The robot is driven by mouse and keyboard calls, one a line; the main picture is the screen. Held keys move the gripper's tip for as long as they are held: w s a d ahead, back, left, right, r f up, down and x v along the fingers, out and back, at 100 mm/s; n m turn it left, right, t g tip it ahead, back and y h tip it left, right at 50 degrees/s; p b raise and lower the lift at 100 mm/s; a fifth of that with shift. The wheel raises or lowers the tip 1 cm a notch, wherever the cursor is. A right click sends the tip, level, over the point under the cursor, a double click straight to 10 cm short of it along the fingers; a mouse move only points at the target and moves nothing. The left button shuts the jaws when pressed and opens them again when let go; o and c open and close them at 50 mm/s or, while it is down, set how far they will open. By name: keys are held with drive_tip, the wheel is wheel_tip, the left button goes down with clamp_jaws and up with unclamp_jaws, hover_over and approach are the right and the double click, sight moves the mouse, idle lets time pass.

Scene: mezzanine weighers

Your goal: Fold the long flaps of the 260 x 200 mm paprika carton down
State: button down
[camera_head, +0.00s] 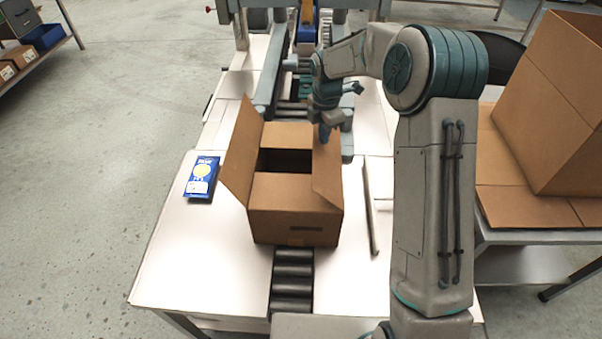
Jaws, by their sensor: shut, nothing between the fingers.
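The brown paprika carton (292,226) stands on the table over the roller track. Its two short flaps, far (287,134) and near (284,188), lie folded inward, with a dark gap between them. The left long flap (239,152) stands up, leaning outward to the left. The right long flap (327,168) is also raised along the right side. My gripper (325,136) is shut and empty, pointing down at the far end of the right long flap. I cannot tell whether it touches the flap.
A blue packet (203,177) lies on the white table left of the carton. A thin grey rail (370,211) lies to the right. Rollers (292,283) run in front, and a conveyor frame stands behind. A large open carton (556,105) sits on a side table at right.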

drive_tip(key=a+f+b, duration=0.1)
drive_tip(key=a+f, duration=0.1)
drive_tip(key=a, duration=0.1)
drive_tip(key=shift+f, duration=0.45)
idle(0.3)
drive_tip(key=f+b, duration=0.1)
drive_tip(key=a+f+b, duration=0.1)
drive_tip(key=shift+a+f, duration=0.2)
drive_tip(key=shift+f, duration=0.4)
